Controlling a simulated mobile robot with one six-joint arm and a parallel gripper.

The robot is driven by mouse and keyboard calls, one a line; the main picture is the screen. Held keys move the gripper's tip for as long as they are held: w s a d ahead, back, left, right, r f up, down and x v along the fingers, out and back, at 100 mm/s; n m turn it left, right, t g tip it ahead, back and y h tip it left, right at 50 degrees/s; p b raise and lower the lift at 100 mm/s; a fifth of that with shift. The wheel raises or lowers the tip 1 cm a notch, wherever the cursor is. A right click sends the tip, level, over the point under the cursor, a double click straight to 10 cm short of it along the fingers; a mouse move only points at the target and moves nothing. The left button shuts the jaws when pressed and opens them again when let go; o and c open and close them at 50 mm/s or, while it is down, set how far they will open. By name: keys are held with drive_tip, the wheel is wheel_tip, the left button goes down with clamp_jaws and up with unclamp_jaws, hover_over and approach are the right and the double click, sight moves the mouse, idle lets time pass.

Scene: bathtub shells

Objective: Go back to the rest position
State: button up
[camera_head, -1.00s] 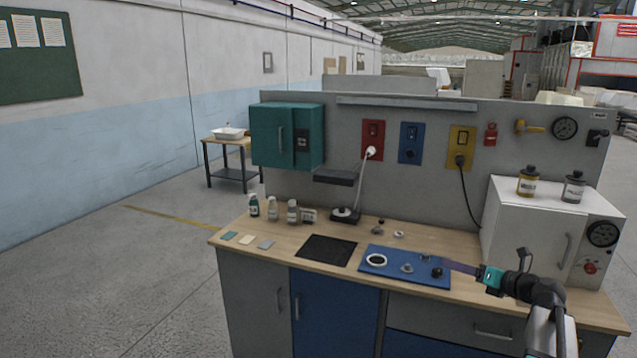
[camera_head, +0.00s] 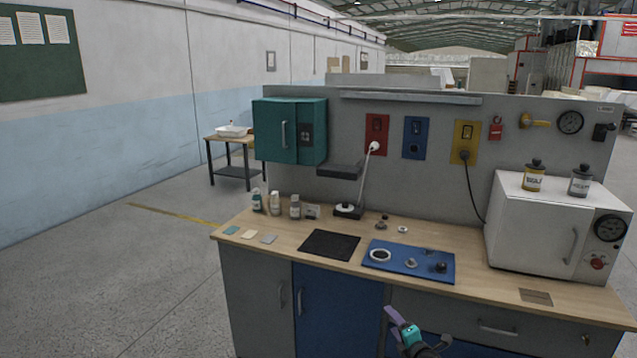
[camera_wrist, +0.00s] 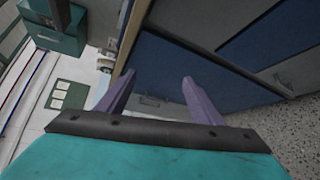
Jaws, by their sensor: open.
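My gripper (camera_head: 391,314) is low in front of the bench, before the blue lower cabinet front, below the worktop edge. In the wrist view its two purple fingers (camera_wrist: 154,95) stand apart with nothing between them. Beyond them the wrist view shows the blue cabinet door (camera_wrist: 165,70) and the grey floor. No object is in its grasp.
The wooden worktop (camera_head: 290,232) carries a blue mat (camera_head: 395,269) with small parts, a black mat (camera_head: 329,245), several bottles and a white oven-like box (camera_head: 535,225). A teal wall cabinet (camera_head: 289,131) hangs at left. Open floor (camera_head: 130,270) lies to the left.

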drive_tip(key=s+a+f+m+g+h+b, duration=0.1)
drive_tip(key=s+f+m+g+h, duration=0.25)
drive_tip(key=s+f+m, duration=0.7)
drive_tip(key=s+a+f+m+g+h+b, duration=0.1)
drive_tip(key=s+f+m+g+h, duration=0.3)
drive_tip(key=s+f, duration=1.25)
drive_tip(key=s+f+m+g+y, duration=0.1)
drive_tip(key=s+f+m+g, duration=0.3)
drive_tip(key=s+f+g, duration=0.45)
drive_tip(key=s+a+r+m+g+y, duration=0.1)
drive_tip(key=s+a+m+g, duration=0.1)
drive_tip(key=s, duration=0.6)
drive_tip(key=s+a+r+m+g+y, duration=0.1)
drive_tip(key=s+a+r+m+g, duration=0.1)
drive_tip(key=s, duration=0.6)
drive_tip(key=shift+a+m+g+y, duration=0.4)
drive_tip(key=shift+a+m, duration=0.25)
drive_tip(key=shift+a, duration=0.15)
